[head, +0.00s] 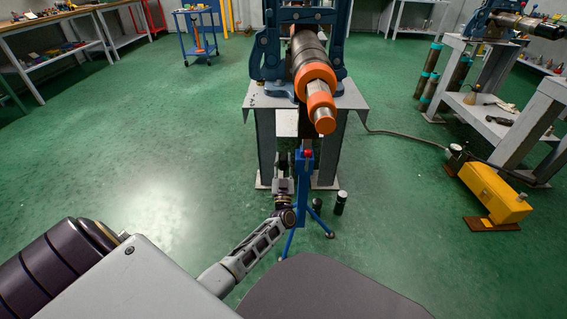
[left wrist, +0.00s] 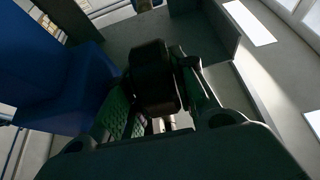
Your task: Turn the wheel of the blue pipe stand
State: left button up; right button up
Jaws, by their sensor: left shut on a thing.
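The blue pipe stand (head: 303,180) stands on the green floor in front of the vise table, its legs spread below a blue post with a small red part near the top. A large blue surface (left wrist: 60,85), apparently the stand, fills the left of the left wrist view. My left gripper (head: 284,162) is right beside the post, on its left. It is shut on a dark, blocky piece (left wrist: 155,75), apparently the wheel of the stand. The gripper and arm hide most of the wheel in the head view. My right gripper is not in view.
A grey vise table (head: 350,97) carries a blue vise (head: 270,60) holding a pipe with orange rings (head: 314,80) above the stand. Dark cylinders (head: 340,203) stand on the floor to the right. A yellow box (head: 495,192) lies farther right.

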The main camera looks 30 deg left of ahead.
pick_arm(q)
jog(key=o, duration=0.7)
jog(key=shift+o, duration=0.2)
jog(key=v, duration=1.2)
jog(key=shift+f, duration=0.1)
